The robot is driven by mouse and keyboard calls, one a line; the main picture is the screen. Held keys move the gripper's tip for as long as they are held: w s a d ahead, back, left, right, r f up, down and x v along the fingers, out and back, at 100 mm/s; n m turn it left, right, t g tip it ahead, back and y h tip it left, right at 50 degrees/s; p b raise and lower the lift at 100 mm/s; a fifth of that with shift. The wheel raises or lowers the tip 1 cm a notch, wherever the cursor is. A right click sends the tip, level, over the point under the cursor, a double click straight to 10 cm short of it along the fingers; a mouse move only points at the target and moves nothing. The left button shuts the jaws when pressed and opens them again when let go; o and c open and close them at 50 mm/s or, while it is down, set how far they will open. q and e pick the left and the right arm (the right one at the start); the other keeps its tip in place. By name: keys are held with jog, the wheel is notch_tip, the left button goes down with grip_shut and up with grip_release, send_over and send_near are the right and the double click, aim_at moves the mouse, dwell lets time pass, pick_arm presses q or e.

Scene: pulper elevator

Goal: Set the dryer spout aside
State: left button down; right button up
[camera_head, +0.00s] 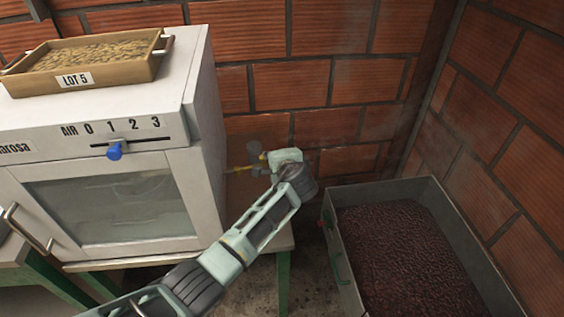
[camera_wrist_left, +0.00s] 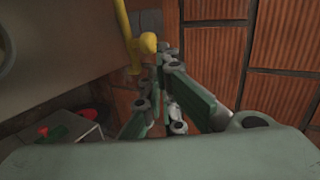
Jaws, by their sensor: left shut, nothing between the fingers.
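The white dryer (camera_head: 110,200) stands at the left with a glass door. At its right side, in front of the brick wall, a yellow part (camera_head: 243,169) shows; I cannot tell for sure that it is the spout. In the left wrist view a yellow bar with a rounded knob (camera_wrist_left: 131,45) hangs at upper middle. My left gripper (camera_wrist_left: 162,58) is shut and empty, its fingertips close beside the knob; I cannot tell whether they touch. In the head view its wrist largely hides the fingers. My right gripper is not in view.
A wooden tray (camera_head: 133,72) labelled LOT 5 sits on top of the dryer. A blue lever knob (camera_head: 114,151) is at its AIR slot, near 1. A grey bin (camera_head: 346,276) of dark beans stands at the right. Brick walls close off the back and right.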

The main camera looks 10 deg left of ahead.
pick_arm(q)
jog(key=v, duration=0.9)
jog(key=s+a+f+n+g+h, duration=0.1)
jog(key=s+a+f+n+g, duration=0.15)
jog(key=s+f, duration=0.45)
jog(key=s+a+f+n+g+h, duration=0.1)
jog(key=s+a+f+n+g, duration=0.2)
jog(key=s+f, duration=0.45)
jog(key=s+a+r+n+g+h, duration=0.1)
jog(key=s+a+n+h, duration=0.15)
jog(key=s, duration=1.05)
jog(key=s+a+r+n+g+h, duration=0.15)
jog(key=s+a+n, duration=0.25)
jog(key=s, duration=0.8)
notch_tip(320, 180, down, 25)
jog(key=g+y, duration=0.1)
jog(key=s+a+f+g, duration=0.1)
jog(key=s+a+f, duration=0.2)
jog(key=s+f, duration=1.5)
jog(key=shift+s+a+m+g, duration=0.2)
jog(key=shift+s+m+g, duration=0.1)
jog(key=shift+m, duration=0.1)
